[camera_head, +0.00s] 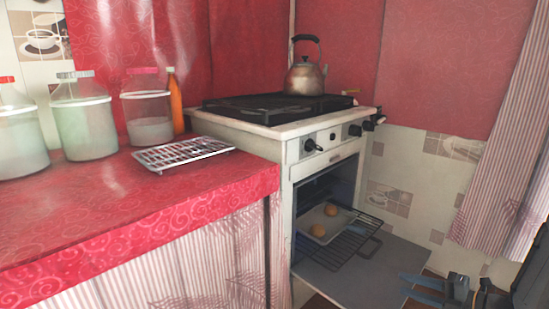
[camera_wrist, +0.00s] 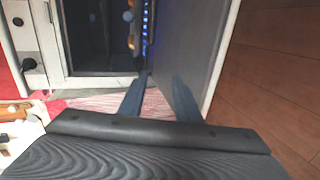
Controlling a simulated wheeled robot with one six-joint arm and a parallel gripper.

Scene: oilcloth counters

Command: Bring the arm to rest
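My gripper (camera_head: 404,285) is at the lower right of the head view, in front of and to the right of the lowered oven door (camera_head: 350,277). In the wrist view, my gripper (camera_wrist: 160,82) shows two dark fingers with a gap between them and nothing held. The oven door (camera_wrist: 190,45) also shows in the wrist view, beyond and to the right of the fingers. I cannot tell how close the fingers are to it.
The stove (camera_head: 300,150) has its oven open, with a baking tray (camera_head: 322,224) holding two round buns on a pulled-out rack (camera_head: 352,243). A kettle (camera_head: 304,78) sits on top. The red counter (camera_head: 90,215) bears a wire rack (camera_head: 180,152) and several jars. A striped curtain (camera_head: 500,150) hangs right.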

